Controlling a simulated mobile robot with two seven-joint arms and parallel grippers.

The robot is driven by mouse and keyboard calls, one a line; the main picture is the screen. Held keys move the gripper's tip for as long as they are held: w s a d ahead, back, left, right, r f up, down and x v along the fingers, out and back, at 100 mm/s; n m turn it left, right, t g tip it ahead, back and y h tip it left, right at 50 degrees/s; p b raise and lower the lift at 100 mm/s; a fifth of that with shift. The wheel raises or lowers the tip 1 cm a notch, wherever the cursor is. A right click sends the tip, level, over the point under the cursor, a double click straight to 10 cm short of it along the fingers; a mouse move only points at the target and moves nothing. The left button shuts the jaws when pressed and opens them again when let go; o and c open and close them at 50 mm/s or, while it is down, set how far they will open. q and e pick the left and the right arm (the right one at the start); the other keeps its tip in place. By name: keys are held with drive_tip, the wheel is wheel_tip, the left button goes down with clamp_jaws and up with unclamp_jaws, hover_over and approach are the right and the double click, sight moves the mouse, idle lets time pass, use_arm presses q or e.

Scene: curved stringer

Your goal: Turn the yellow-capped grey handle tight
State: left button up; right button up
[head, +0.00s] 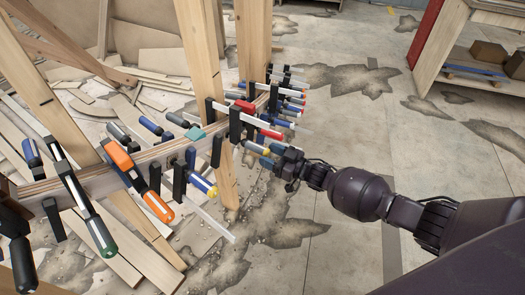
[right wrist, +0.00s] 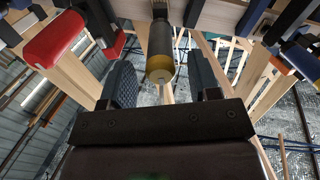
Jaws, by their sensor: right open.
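The yellow-capped grey handle (right wrist: 161,52) hangs in the upper middle of the right wrist view, its yellow cap facing the camera. It also shows in the head view (head: 256,148), small and partly crowded by other clamps, on the curved wooden stringer (head: 160,151). My right gripper (head: 270,157) is at the handle's capped end. In the right wrist view its two dark fingers (right wrist: 162,78) stand apart, one on each side of the handle, with visible gaps. I cannot tell how tight the handle is. My left gripper does not show.
Several clamps with blue, red and orange handles (head: 157,206) line the stringer. A red handle (right wrist: 55,39) is close at left in the right wrist view. Wooden posts (head: 200,60) rise beside the stringer. The concrete floor (head: 330,130) at right is mostly clear.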

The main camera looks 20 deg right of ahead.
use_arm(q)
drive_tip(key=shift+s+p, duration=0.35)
use_arm(e)
drive_tip(key=v, duration=0.6)
drive_tip(key=shift+s+d, duration=0.2)
drive_tip(key=shift+s, duration=0.05)
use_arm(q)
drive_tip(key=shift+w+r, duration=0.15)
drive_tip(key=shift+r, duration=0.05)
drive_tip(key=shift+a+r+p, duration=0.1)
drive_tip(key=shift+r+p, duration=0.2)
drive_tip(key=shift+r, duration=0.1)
use_arm(e)
drive_tip(key=shift+v, duration=1.7)
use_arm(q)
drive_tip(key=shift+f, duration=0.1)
